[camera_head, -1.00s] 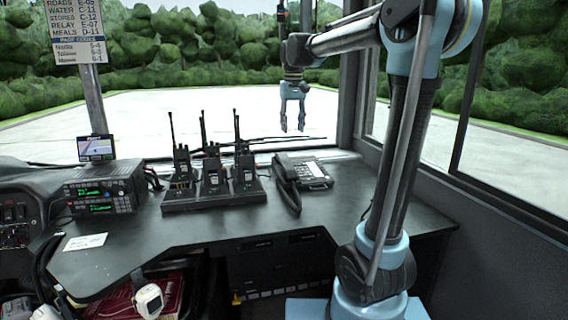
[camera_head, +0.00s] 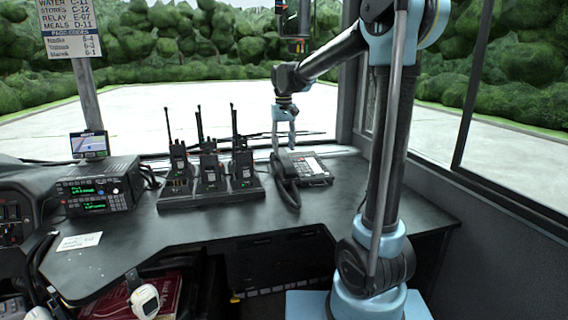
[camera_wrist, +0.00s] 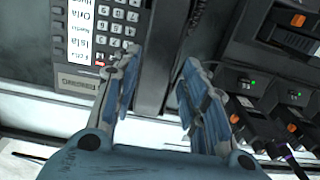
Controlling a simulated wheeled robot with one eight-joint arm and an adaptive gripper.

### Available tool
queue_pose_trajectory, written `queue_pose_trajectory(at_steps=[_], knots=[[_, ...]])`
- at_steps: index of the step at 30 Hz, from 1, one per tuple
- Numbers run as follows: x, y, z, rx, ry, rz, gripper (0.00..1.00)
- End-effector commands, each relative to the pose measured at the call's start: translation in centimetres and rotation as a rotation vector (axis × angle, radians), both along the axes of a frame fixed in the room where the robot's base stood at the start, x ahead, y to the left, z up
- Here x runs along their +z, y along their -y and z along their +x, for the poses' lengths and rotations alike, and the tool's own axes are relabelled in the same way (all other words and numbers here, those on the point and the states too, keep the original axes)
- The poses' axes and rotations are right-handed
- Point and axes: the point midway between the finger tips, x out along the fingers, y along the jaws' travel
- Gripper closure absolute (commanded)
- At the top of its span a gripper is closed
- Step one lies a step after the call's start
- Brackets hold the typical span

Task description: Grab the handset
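The black handset (camera_head: 287,186) lies on the left side of the black desk phone (camera_head: 314,170), towards the back of the dark desk. In the wrist view, the handset (camera_wrist: 178,45) runs between my two fingertips, with the phone's keypad (camera_wrist: 118,40) to its left. My gripper (camera_head: 284,150) points down above the back end of the handset in the head view. In the wrist view my gripper (camera_wrist: 162,60) is open, with a wide gap and nothing held. I see no contact, and the exact height above the handset is hard to tell.
A charging rack (camera_head: 215,194) with several upright radios stands just left of the phone, its antennas rising near my gripper. A radio unit (camera_head: 103,188) sits farther left, with a white card (camera_head: 80,241) in front. The desk front is clear. The windshield lies behind.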

Motion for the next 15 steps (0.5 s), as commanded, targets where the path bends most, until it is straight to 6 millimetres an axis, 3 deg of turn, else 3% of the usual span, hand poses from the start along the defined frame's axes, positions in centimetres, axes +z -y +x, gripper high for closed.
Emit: queue_pose_trajectory(at_steps=[8,15], knots=[[-1.7,0.1,0.0,-0.001,0.0,0.0,0.6],[-4.8,0.4,-0.2,-0.001,0.0,0.0,0.6]])
